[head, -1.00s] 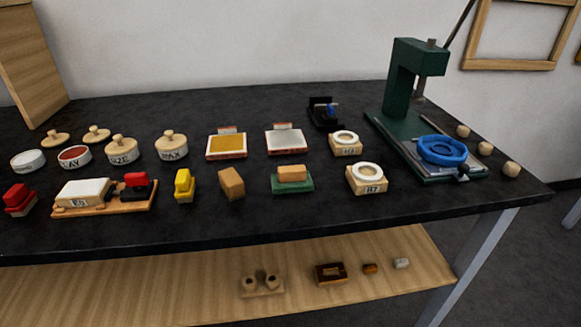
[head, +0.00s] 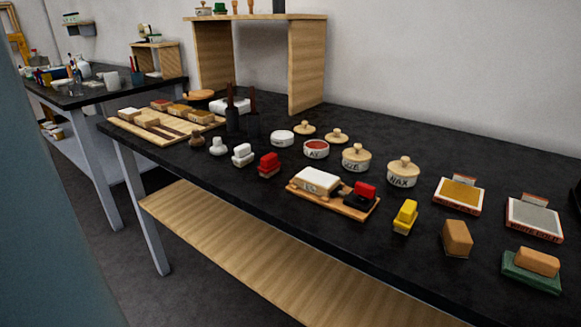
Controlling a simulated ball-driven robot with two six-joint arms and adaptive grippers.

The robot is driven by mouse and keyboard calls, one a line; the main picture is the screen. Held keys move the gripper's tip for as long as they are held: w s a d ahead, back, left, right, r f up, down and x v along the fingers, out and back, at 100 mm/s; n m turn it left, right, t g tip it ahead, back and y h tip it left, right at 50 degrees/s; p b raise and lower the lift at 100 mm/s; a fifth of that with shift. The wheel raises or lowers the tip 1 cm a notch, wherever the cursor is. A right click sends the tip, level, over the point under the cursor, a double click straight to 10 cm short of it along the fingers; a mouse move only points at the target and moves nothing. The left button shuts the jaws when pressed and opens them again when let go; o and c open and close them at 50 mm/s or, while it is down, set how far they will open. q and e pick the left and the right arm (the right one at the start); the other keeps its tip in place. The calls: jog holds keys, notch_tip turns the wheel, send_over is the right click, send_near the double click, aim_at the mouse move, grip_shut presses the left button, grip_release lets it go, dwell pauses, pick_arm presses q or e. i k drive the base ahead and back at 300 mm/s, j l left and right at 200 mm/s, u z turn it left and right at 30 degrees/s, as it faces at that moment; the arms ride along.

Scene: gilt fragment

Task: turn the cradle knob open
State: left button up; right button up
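The cradle knob is not in the head view now. The green press with the blue ring-shaped cradle is also out of the picture. Neither of my grippers shows. A dark shape at the right edge is cut off, and I cannot tell what it is.
The black workbench (head: 230,187) holds a wax pot (head: 403,173), a size pot (head: 356,158), a wooden tray (head: 358,212) with a white block, a yellow-handled block (head: 405,216) and a green-based block (head: 532,270). A wooden shelf unit (head: 308,65) stands behind. Grey floor (head: 110,265) is clear at left.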

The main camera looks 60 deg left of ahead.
aim_at(366, 191)
jog(key=u, duration=1.5)
jog(key=k+j+u, duration=0.1)
jog(key=j, duration=0.25)
jog(key=k+j+u, duration=0.15)
jog(key=j, duration=0.25)
jog(key=i, duration=0.05)
